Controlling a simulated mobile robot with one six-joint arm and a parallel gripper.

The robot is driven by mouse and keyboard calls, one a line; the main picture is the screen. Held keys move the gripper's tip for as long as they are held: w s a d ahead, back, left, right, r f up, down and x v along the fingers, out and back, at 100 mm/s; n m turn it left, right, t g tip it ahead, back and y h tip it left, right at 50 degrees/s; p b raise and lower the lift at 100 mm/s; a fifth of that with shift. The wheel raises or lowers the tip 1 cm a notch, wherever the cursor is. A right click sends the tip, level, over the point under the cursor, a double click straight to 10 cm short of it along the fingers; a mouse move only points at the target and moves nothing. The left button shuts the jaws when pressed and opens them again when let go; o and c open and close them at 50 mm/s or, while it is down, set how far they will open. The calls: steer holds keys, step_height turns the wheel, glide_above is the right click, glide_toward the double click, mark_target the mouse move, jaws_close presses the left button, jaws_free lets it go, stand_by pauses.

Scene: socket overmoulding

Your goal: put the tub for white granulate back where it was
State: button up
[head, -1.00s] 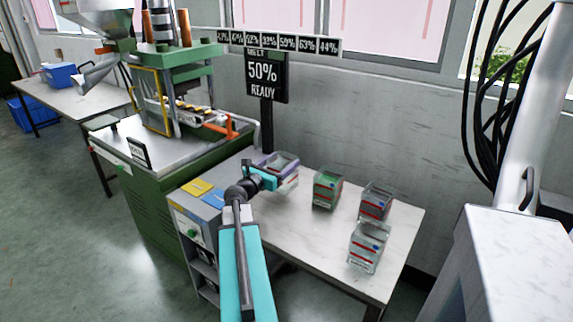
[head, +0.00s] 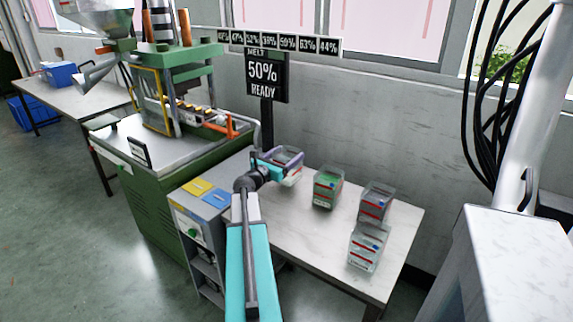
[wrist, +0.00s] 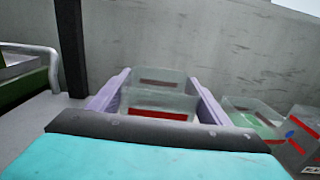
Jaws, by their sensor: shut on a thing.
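My gripper (head: 277,164) is at the back left of the white table, its lilac fingers on either side of a clear tub (head: 290,170). In the wrist view my gripper (wrist: 158,84) is shut on this tub (wrist: 156,102), which shows red label bands and looks upright. Its contents look pale or empty; I cannot read its label. I cannot tell whether its base touches the table. A tub with green content (head: 327,188) stands just right of it.
A dark-content tub (head: 376,204) and a clear tub (head: 367,248) stand farther right on the white table (head: 300,235). The green machine (head: 150,200) and a sign post (head: 267,125) stand at the left and behind. The table's front middle is clear.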

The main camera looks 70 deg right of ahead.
steer(key=shift+d, duration=0.55)
steer(key=shift+a+f, duration=0.1)
steer(key=shift+f, duration=1.65)
steer(key=shift+f, duration=0.2)
steer(key=o, duration=2)
steer(key=shift+o, duration=0.2)
steer(key=shift+r, duration=0.1)
steer(key=shift+r, duration=0.15)
steer(key=b+v, duration=0.1)
steer(key=v, duration=1.1)
